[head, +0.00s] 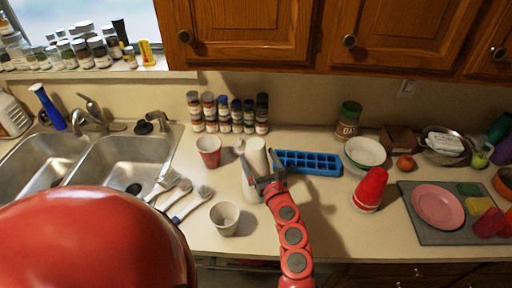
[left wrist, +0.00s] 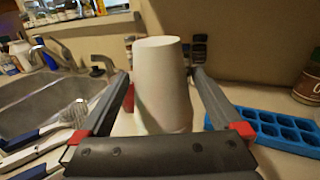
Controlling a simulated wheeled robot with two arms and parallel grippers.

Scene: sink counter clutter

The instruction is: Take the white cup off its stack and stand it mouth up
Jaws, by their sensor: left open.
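A white cup (head: 256,153) stands mouth down, its narrow end up, near the middle of the counter. It also shows in the left wrist view (left wrist: 162,85), upright between my fingers. More white shows below it in the head view, partly behind the fingers; I cannot tell where one cup ends and another begins. My left gripper (head: 263,183) is open, with one finger on each side of the white cup; in the left wrist view the gripper (left wrist: 161,78) shows gaps between fingers and cup. My right gripper is not in view.
Another white cup (head: 224,217) stands mouth up in front, and a red cup (head: 208,151) behind left. A blue ice tray (head: 310,163) lies close right. Brushes (head: 190,203) lie by the sink (head: 130,163).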

